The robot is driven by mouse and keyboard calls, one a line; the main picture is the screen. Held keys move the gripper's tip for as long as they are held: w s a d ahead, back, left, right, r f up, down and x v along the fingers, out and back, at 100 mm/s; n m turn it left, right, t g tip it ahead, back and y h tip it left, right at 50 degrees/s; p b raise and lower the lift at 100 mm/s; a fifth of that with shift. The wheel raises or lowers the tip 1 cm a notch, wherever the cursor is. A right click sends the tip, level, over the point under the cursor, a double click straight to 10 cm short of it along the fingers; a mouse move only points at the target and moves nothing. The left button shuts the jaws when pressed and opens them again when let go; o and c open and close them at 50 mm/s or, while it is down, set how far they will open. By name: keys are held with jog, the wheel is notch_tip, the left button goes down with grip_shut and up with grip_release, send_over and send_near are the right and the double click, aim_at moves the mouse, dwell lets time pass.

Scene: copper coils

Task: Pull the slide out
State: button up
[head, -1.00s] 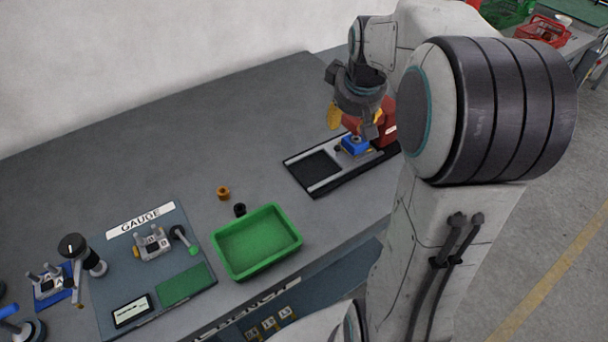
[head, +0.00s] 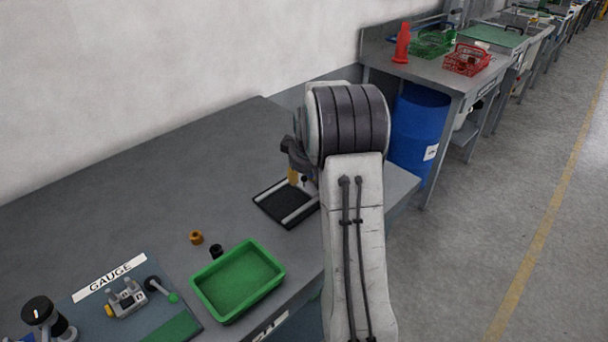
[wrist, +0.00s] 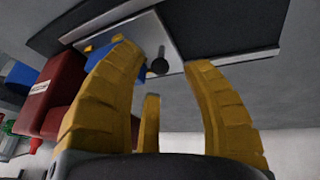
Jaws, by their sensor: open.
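The slide is a metal plate (wrist: 150,38) with a dark round knob (wrist: 160,66) and a blue block (wrist: 102,70). It sits across the rails of a black track, seen in the wrist view. My gripper (wrist: 162,56) is open, with its yellow fingers spread on either side of the knob and not closed on it. Whether a finger touches the plate or block, I cannot tell. In the head view, the left end of the track (head: 285,205) shows empty between its rails. My gripper (head: 293,177) is over its far side, and my arm hides the slide.
A red block (wrist: 66,85) stands beside the blue block in the wrist view. A green tray (head: 238,280), an orange ring (head: 196,237) and a black ring (head: 216,250) are on the bench nearer. A gauge board (head: 110,300) lies at lower left.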

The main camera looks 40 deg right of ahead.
jog(key=shift+x, duration=0.85)
jog(key=shift+o, duration=0.2)
grip_shut()
jog(key=shift+f, duration=0.1)
